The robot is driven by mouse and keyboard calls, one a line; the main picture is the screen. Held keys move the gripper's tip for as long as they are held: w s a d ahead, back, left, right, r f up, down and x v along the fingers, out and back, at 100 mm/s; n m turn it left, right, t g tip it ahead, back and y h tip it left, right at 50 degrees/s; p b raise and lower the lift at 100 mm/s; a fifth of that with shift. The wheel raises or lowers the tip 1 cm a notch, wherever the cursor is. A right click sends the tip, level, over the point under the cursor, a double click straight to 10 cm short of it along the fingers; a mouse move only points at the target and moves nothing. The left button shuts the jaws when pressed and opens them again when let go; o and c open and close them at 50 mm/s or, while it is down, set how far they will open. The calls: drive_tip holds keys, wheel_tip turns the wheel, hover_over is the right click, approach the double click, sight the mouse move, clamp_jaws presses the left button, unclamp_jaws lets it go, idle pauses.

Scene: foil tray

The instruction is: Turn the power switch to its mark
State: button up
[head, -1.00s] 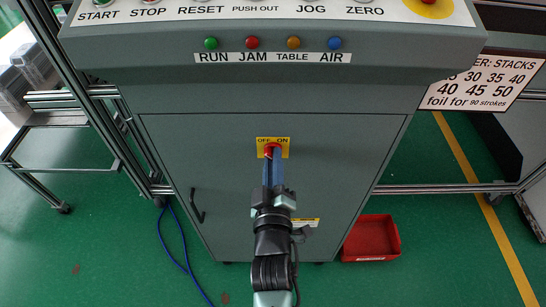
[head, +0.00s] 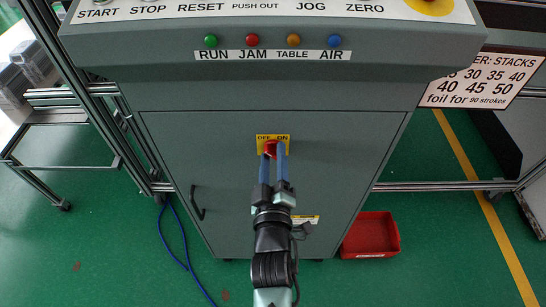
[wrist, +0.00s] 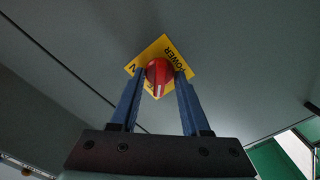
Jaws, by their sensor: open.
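The red power switch (head: 271,149) is a round knob on a yellow plate (head: 262,138) marked OFF and ON, on the grey cabinet door. In the wrist view the red knob (wrist: 158,72) carries a white pointer line, and the yellow plate (wrist: 160,46) reads POWER. My gripper (head: 273,152) is open at the switch. In the wrist view its two blue fingers (wrist: 160,80) stand on either side of the knob, with a gap showing by their tips. Whether a finger touches the knob I cannot tell.
The cabinet door (head: 340,150) has a black handle (head: 197,205) at lower left. A panel of lamps (head: 272,43) is above. A red bin (head: 371,237) sits on the green floor at right. A blue cable (head: 172,245) lies at left. The door around the switch is clear.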

drive_tip(key=s+b, duration=0.2)
drive_tip(key=s, duration=1.1)
idle(0.4)
